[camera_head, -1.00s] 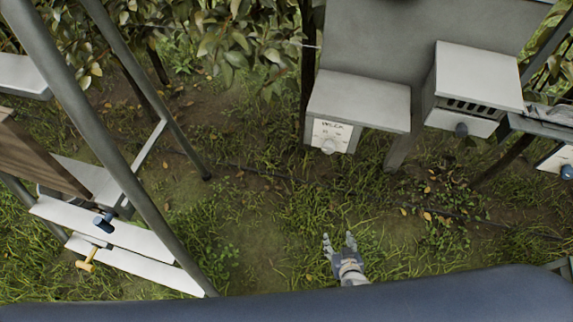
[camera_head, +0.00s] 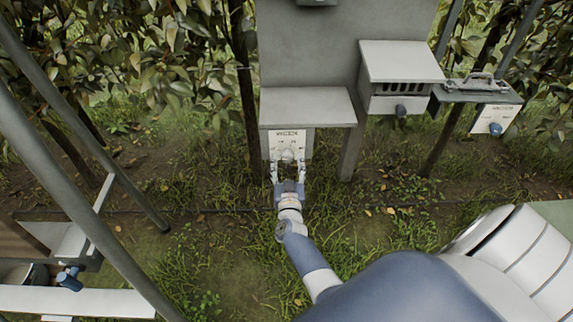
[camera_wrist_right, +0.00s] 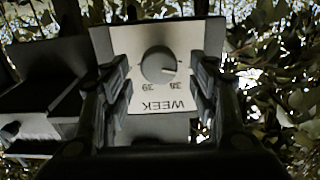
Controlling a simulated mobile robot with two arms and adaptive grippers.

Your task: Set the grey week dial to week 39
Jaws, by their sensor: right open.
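The grey week dial (camera_wrist_right: 158,67) is a round knob on a pale plate marked WEEK (camera_wrist_right: 165,104), which appears upside down in the right wrist view. Two small numbers by the knob look like 39 at left and 38 at right. A short dark mark on the knob points right and slightly down, towards the 38 side. In the head view the dial (camera_head: 287,155) is low on the front of a grey box. My right gripper (camera_head: 288,167) is open, with one finger on each side of the dial. The fingers (camera_wrist_right: 161,88) appear clear of the knob. My left gripper is not in view.
Right of the dial's box are a vented box with a dark knob (camera_head: 401,111) and a panel with a blue knob (camera_head: 495,129). A grey post (camera_head: 350,150) stands close right of the dial. Slanted grey frame bars (camera_head: 80,180) stand at left.

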